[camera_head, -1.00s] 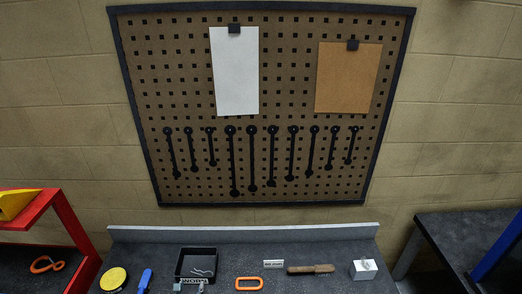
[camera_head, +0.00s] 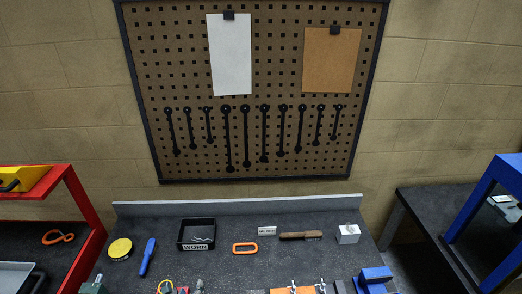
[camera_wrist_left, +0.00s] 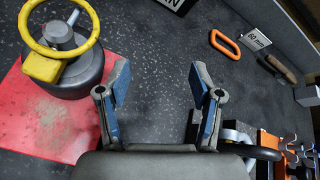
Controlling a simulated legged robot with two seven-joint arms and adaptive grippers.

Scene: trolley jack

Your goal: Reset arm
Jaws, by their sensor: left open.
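My left gripper (camera_wrist_left: 160,84) is open in the left wrist view, its two blue-and-grey fingers apart over the dark speckled bench. Nothing is between the fingers. A grey round device with a yellow handwheel (camera_wrist_left: 62,32) stands on a red mat (camera_wrist_left: 45,118) to the left of the fingers. My right gripper is not in view.
The bench (camera_head: 205,268) holds a black "WORN" tray (camera_head: 181,236), an orange ring (camera_head: 245,248), a brush (camera_head: 300,236), a blue-handled tool (camera_head: 147,256) and a yellow round tin (camera_head: 120,248). An orange-and-metal rack (camera_wrist_left: 272,142) is right of the fingers. A pegboard (camera_head: 280,70) hangs behind.

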